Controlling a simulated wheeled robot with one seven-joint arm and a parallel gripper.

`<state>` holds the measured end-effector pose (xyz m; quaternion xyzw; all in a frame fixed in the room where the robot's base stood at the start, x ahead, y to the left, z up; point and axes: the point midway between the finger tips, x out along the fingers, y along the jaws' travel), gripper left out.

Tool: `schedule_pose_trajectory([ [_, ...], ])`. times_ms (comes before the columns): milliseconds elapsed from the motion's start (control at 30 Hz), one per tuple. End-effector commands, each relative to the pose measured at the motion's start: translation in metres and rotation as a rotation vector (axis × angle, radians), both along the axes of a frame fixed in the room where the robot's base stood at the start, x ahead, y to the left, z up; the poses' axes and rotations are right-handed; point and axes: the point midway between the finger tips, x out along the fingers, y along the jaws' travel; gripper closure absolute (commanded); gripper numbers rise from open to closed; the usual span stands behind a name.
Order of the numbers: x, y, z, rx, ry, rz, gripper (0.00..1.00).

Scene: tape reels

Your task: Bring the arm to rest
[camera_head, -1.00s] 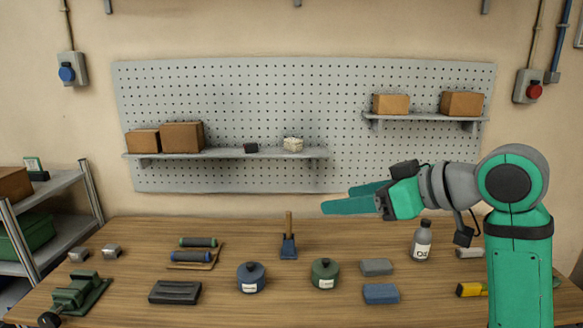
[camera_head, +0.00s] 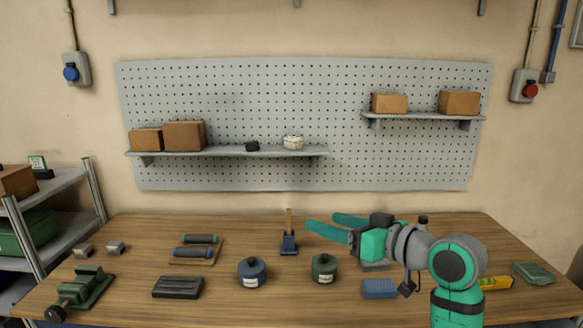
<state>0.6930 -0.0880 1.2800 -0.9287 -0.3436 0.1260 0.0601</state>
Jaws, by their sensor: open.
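My arm (camera_head: 457,262) is at the right of the head view, its end reaching left over the workbench. My gripper (camera_head: 322,225) is open and empty, its two green fingers apart and pointing left. The fingertips are above the bench, to the right of the blue brush with a wooden handle (camera_head: 289,243). My arm and gripper hide much of the bottle and part of the grey block behind them.
A yellow tool (camera_head: 497,283) and green cloth (camera_head: 534,273) lie at right.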

Motion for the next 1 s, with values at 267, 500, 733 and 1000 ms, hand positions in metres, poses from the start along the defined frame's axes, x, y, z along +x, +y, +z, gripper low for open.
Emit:
schedule_pose_trajectory([
  [267, 0.02, 0.019, -0.085, 0.199, -0.001, -0.121, 0.41],
  [500, 0.019, 0.034, -0.161, 0.321, 0.01, -0.245, 0.41],
  [733, -0.001, 0.048, -0.235, 0.394, 0.032, -0.373, 0.41],
  [1000, -0.048, 0.062, -0.318, 0.421, 0.06, -0.523, 0.41],
])
